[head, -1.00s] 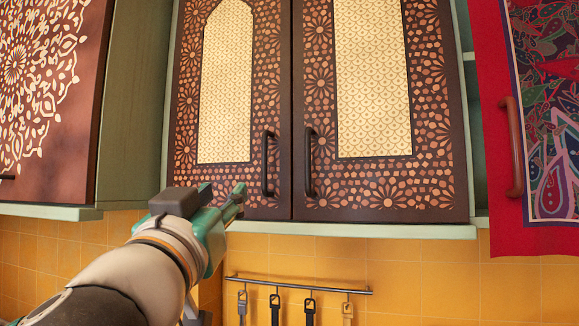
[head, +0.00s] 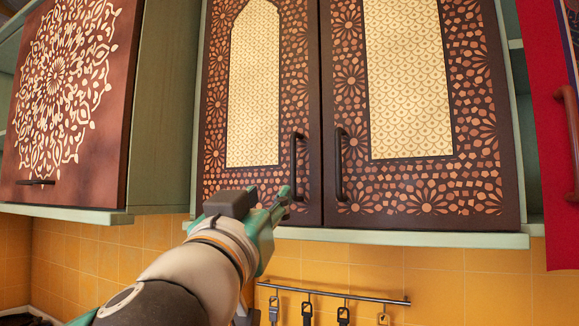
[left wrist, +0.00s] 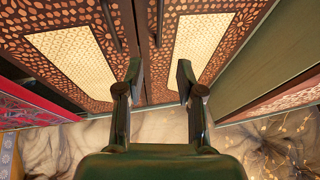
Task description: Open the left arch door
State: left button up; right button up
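The left arch door (head: 214,130) is a dark brown cabinet door with a floral pattern and a pale pointed-arch panel. It looks shut. Its dark vertical handle (head: 297,166) is near its lower right edge. My left gripper (head: 281,203) is just below and left of this handle, apparently not gripping it. In the left wrist view my left gripper (left wrist: 160,75) has its fingers apart with nothing between them. There the left door (left wrist: 228,65) is on the right, and its handle (left wrist: 160,20) lies beyond the gap. My right gripper is out of view.
The matching right arch door (head: 485,110) has its own handle (head: 339,164) close beside the left one. A mandala cabinet (head: 65,100) stands at left, and a red-edged door (head: 556,130) at right. A hook rail (head: 340,294) hangs below on yellow tiles.

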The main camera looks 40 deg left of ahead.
aim_at(292, 166)
pick_arm(q)
jog(key=p+x, duration=0.3)
jog(key=x, duration=1.3)
jog(key=shift+r, duration=0.1)
jog(key=shift+w, duration=0.1)
jog(key=shift+c, duration=0.3)
grip_shut()
